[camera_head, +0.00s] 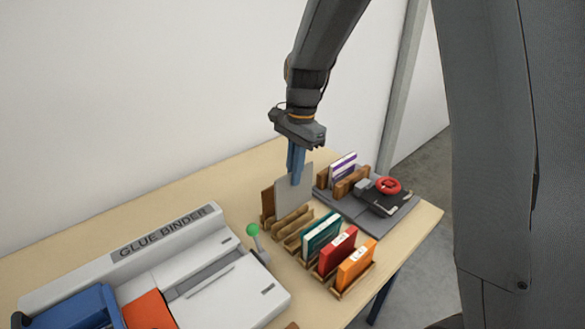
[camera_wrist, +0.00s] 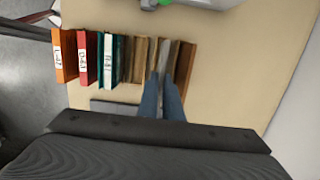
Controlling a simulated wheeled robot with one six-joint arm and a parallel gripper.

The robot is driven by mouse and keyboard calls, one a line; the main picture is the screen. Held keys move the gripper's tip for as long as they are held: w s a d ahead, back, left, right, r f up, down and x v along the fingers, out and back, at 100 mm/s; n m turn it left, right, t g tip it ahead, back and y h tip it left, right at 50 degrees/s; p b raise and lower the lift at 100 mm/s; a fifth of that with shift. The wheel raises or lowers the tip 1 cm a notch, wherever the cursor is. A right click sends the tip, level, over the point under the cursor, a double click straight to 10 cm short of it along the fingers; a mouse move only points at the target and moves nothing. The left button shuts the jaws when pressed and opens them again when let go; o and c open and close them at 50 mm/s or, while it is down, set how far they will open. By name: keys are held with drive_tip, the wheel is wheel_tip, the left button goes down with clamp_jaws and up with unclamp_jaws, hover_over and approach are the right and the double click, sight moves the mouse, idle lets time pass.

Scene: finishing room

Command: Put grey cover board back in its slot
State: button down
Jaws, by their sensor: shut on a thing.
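The grey cover board (camera_head: 294,192) stands upright at the slotted wooden rack (camera_head: 292,222), towards its far end beside a brown board (camera_head: 268,201). My gripper (camera_head: 296,178) is above the rack with its blue fingers shut on the board's top edge. In the wrist view my fingers (camera_wrist: 163,100) reach down to the grey board (camera_wrist: 164,57), which shows as a thin edge among the wooden dividers. The brown board (camera_wrist: 185,64) is to its right. Whether the board's lower edge is seated in a slot is hidden.
A teal book (camera_head: 321,235), a red book (camera_head: 338,250) and an orange book (camera_head: 356,263) stand in the rack's near part. The glue binder (camera_head: 165,245) with a green-knobbed lever (camera_head: 253,230) is left. A grey base with a red handwheel (camera_head: 388,185) is right.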

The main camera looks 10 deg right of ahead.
drive_tip(key=b, duration=0.5)
hover_over(293, 210)
drive_tip(key=shift+w+f, duration=0.15)
drive_tip(key=shift+f, duration=1.25)
drive_tip(key=shift+w+f, duration=0.1)
drive_tip(key=shift+f, duration=1.3)
drive_tip(key=shift+r+p, duration=0.1)
drive_tip(key=shift+p, duration=0.9)
drive_tip(key=shift+f, duration=0.65)
drive_tip(key=c, duration=2.4)
unclamp_jaws()
drive_tip(key=shift+o, duration=0.9)
drive_tip(key=shift+r, duration=0.1)
